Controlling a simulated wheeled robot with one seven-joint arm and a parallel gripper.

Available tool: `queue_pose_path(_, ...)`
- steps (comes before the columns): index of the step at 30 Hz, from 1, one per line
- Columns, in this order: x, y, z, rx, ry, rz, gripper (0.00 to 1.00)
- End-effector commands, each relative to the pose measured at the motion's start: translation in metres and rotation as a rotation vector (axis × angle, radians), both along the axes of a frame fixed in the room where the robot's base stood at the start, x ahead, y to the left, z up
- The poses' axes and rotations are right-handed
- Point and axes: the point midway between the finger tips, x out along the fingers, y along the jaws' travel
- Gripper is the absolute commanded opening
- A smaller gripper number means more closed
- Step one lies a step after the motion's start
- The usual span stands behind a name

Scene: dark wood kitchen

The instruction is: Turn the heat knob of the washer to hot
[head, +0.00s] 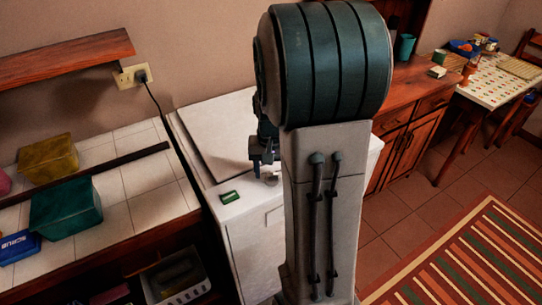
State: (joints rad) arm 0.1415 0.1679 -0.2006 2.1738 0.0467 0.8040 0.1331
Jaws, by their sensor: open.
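The white washer (215,125) stands in the middle of the head view, its lid on top and its right part hidden behind my arm. A small green display (230,197) sits on its front top edge. A small grey round shape, perhaps the heat knob (271,179), shows on that edge right of the display, partly hidden. My gripper (262,171) is small and dark, pointing down at the washer's front edge, just above and beside this shape. It is open, with nothing seen between its fingers. I cannot tell whether it touches the knob, nor which way the knob is set.
A tiled counter (120,190) with a teal box (66,208) and a yellow box (48,158) lies left of the washer. A black cord runs from the wall outlet (133,77) behind the washer. A wooden cabinet (412,95) stands right. Tiled floor is free beyond my arm, by the striped rug (470,255).

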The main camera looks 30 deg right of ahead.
Motion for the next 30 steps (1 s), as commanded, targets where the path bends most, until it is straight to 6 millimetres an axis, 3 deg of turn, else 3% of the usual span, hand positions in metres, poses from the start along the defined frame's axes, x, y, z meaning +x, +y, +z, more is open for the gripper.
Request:
queue_pose_path(12, 0.001, 0.000, 0.088, -0.002, -0.008, 0.000, 0.56)
queue_pose_path(18, 0.001, 0.000, 0.120, -0.002, -0.005, 0.001, 0.56)
queue_pose_path(30, 0.000, 0.000, 0.133, -0.001, -0.002, 0.000, 0.56)
